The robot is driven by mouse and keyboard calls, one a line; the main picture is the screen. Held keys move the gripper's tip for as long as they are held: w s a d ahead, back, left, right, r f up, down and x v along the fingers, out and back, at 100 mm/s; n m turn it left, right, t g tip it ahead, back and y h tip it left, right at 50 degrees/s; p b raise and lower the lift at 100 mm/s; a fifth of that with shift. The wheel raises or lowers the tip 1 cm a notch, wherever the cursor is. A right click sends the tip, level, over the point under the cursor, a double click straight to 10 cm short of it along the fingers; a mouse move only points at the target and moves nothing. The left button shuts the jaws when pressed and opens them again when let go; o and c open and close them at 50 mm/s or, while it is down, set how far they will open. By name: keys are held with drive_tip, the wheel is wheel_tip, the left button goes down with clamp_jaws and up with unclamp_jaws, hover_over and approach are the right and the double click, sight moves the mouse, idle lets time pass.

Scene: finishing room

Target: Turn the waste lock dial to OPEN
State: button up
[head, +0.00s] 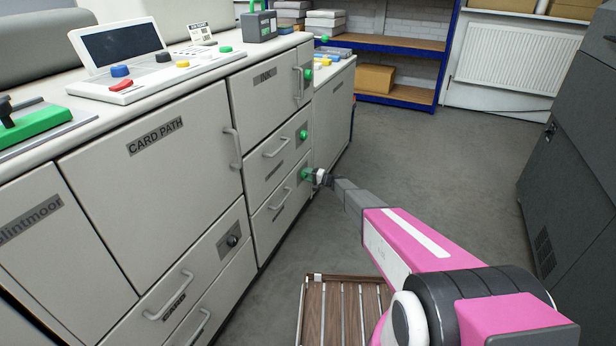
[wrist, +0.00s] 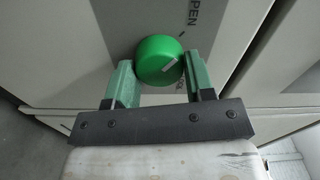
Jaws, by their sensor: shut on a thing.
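The green waste lock dial (head: 305,174) is on the right end of a lower drawer front in the grey cabinet. In the wrist view the round dial (wrist: 159,60) has a pale pointer line slanting toward the upper right. Part of an OPEN label (wrist: 187,12) shows above it, with a short dark tick near the dial's upper right. My gripper (head: 316,177) is at this dial. In the wrist view its two green fingers (wrist: 163,76) stand on either side of the dial, shut on it. The rest of the lettering by the dial is partly hidden behind the right finger.
Similar green knobs (head: 303,135) sit above on the same cabinet. Bar handles (head: 283,202) stick out from the drawers to the left. A slatted brown surface (head: 342,312) is low in front. Grey floor (head: 430,160) is clear to the right, up to a dark cabinet (head: 570,170).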

idle(0.4)
drive_tip(key=o, duration=0.9)
drive_tip(key=v, duration=1)
drive_tip(key=shift+s+d, duration=0.15)
drive_tip(key=shift+d, duration=0.25)
drive_tip(key=shift+s, duration=0.1)
drive_tip(key=s+d+r+n+g+h, duration=0.15)
drive_tip(key=s+r, duration=0.25)
drive_tip(key=s, duration=0.5)
drive_tip(key=s+d+r+g+h, duration=0.2)
drive_tip(key=s+r+h, duration=0.1)
drive_tip(key=s, duration=0.6)
drive_tip(key=s+d+r+n+g+h, duration=0.1)
drive_tip(key=s+r+g+h, duration=0.2)
drive_tip(key=s, duration=0.6)
drive_tip(key=s+d+r+h, duration=0.3)
drive_tip(key=s+d, duration=0.1)
drive_tip(key=s, duration=0.3)
drive_tip(key=s+d+r+h, duration=0.3)
drive_tip(key=s+d+r, duration=0.1)
drive_tip(key=s, duration=0.4)
drive_tip(key=s+d+r+h, duration=0.3)
drive_tip(key=s+d+r, duration=0.1)
drive_tip(key=s+d, duration=0.2)
drive_tip(key=shift+s+r+m+h, duration=0.25)
drive_tip(key=shift+s, duration=0.5)
